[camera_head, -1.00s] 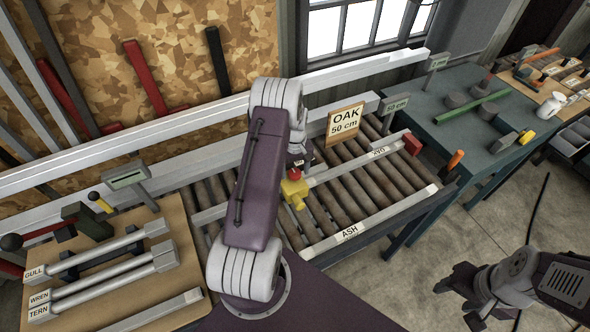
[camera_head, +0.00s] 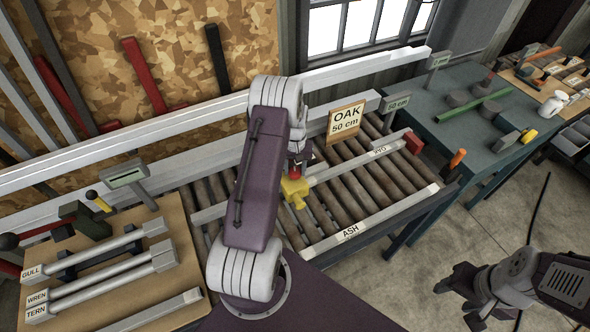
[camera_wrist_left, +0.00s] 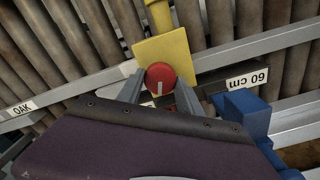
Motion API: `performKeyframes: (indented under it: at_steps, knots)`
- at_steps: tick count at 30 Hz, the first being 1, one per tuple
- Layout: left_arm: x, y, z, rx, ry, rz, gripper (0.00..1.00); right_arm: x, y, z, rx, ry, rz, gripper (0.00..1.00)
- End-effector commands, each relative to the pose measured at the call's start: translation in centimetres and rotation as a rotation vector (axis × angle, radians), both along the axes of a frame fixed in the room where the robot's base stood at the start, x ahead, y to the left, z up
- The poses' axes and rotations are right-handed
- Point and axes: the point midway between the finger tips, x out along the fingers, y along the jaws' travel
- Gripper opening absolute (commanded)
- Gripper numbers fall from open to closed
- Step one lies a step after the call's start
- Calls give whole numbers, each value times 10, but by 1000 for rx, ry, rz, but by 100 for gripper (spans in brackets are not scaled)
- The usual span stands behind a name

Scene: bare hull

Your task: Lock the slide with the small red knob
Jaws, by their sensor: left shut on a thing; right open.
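The yellow slide (camera_head: 295,190) sits on a pale rail over the roller bed. In the left wrist view it is a yellow block (camera_wrist_left: 163,48) with the small red knob (camera_wrist_left: 160,77) at its near edge. A pale line marks the knob's face, running nearly up and down in that view. My left gripper (camera_wrist_left: 160,88) has a grey finger on each side of the knob and is shut on it. In the head view, my left arm and wrist hide much of this spot. My right gripper (camera_head: 465,292) is open and empty above the floor at lower right.
A sign (camera_head: 346,119) reading "OAK 50 cm" stands behind the rollers. The front rail (camera_head: 388,212) is labelled ASH. A red block (camera_head: 413,142) is at the rail's right end. The left wrist view shows a "60 cm" label (camera_wrist_left: 247,80) and a blue block (camera_wrist_left: 238,112).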

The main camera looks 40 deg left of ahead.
Motion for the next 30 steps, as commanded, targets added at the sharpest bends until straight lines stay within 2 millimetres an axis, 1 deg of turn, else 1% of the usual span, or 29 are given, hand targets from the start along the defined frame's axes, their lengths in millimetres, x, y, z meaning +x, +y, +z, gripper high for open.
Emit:
performKeyframes:
  at_steps: [6,15,30]
  knots:
    - [1,0,1,1,-3,-147,2,0,0,-3,0,0,0,52]
    - [1,0,1,1,-3,-272,2,0,0,-5,0,0,0,52]
    - [1,1,2,2,-4,-304,2,0,0,-5,0,0,0,52]
